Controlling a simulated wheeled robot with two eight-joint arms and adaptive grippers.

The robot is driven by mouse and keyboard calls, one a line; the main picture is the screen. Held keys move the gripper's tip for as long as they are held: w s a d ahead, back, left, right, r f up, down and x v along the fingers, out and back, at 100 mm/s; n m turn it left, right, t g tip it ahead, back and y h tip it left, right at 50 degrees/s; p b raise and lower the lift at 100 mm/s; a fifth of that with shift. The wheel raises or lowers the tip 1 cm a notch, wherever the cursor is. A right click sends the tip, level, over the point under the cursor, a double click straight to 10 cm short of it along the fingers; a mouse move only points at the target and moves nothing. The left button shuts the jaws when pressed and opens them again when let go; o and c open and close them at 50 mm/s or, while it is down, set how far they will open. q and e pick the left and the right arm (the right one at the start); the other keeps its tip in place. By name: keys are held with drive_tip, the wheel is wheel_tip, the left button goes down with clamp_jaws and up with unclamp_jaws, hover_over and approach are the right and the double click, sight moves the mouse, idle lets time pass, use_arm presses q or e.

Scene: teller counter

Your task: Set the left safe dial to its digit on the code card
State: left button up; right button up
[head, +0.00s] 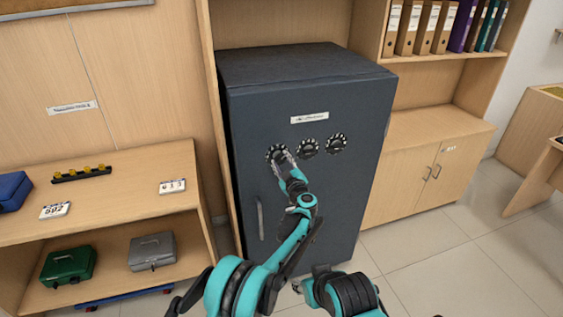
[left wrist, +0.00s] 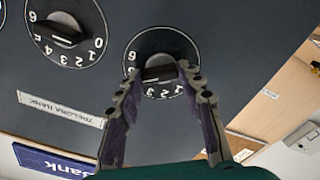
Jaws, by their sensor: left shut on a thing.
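The dark grey safe (head: 300,190) has three black dials in a row on its door. My left gripper (head: 281,158) is at the left safe dial (head: 275,152), with its arm reaching up from below. In the left wrist view the gripper (left wrist: 159,74) is shut on the knob of the left safe dial (left wrist: 150,48), one finger on each side. The fingers hide part of the number ring. Two white number cards, one on the left (head: 55,210) and one on the right (head: 172,186), stand on the shelf; their digits are too small to read surely.
The middle dial (head: 308,147) and right dial (head: 337,143) sit close beside the left one. The safe's handle (head: 260,218) is below left. Green (head: 68,265) and grey (head: 152,250) cash boxes are on the lower shelf. Clear floor lies right of the safe.

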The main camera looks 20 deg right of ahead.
use_arm(q)
drive_tip(key=m, duration=0.3)
drive_tip(key=shift+m, duration=0.3)
drive_tip(key=shift+f+m, duration=0.1)
drive_tip(key=shift+m, duration=1.6)
drive_tip(key=o, duration=1.2)
drive_tip(key=shift+c, duration=0.2)
drive_tip(key=s, duration=0.7)
drive_tip(key=shift+s+d, duration=0.15)
drive_tip(key=shift+s, duration=0.15)
